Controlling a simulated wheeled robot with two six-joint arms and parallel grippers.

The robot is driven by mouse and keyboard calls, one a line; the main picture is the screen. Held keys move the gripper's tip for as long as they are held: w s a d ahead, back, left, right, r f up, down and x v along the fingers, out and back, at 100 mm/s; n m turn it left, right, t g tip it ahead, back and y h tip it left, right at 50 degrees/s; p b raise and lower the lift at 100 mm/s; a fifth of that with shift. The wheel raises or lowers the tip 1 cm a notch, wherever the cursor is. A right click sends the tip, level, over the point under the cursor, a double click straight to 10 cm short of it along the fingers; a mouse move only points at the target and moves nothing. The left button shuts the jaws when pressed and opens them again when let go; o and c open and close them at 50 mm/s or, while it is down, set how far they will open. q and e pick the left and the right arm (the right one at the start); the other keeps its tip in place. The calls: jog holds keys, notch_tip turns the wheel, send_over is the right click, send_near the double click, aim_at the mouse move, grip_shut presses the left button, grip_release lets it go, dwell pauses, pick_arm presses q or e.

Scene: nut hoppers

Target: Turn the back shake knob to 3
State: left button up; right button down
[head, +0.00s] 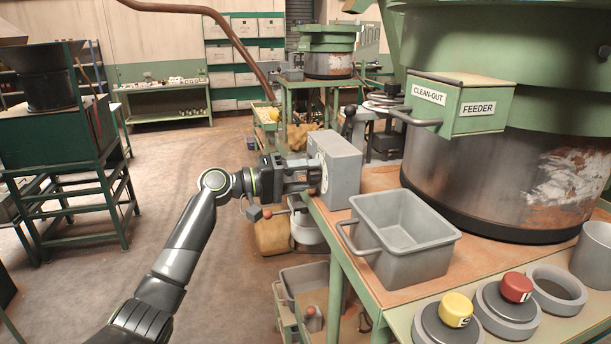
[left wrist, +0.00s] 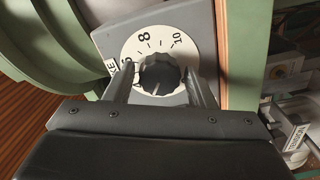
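A grey control box (head: 342,168) stands at the left edge of the orange-topped bench. Its dial faces left, towards my left gripper (head: 309,174). In the left wrist view the black knob (left wrist: 160,75) sits on a white dial plate (left wrist: 186,50) with 8 and 10 readable; other numbers are partly hidden. A pale mark shows on the knob's lower side. My left gripper (left wrist: 160,85) is open, one finger on each side of the knob, with small gaps visible. In the head view the fingers hide most of the knob. My right gripper is not in view.
A grey bin (head: 405,232) with a handle stands on the bench in front of the box. A large green feeder hopper (head: 480,170) stands behind. Open floor lies left.

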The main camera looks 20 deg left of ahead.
pick_arm(q)
jog(key=shift+o, duration=0.7)
jog(key=shift+s+a+f, duration=0.1)
jog(key=shift+a, duration=0.05)
jog(key=b+v, duration=0.8)
jog(key=v, duration=0.9)
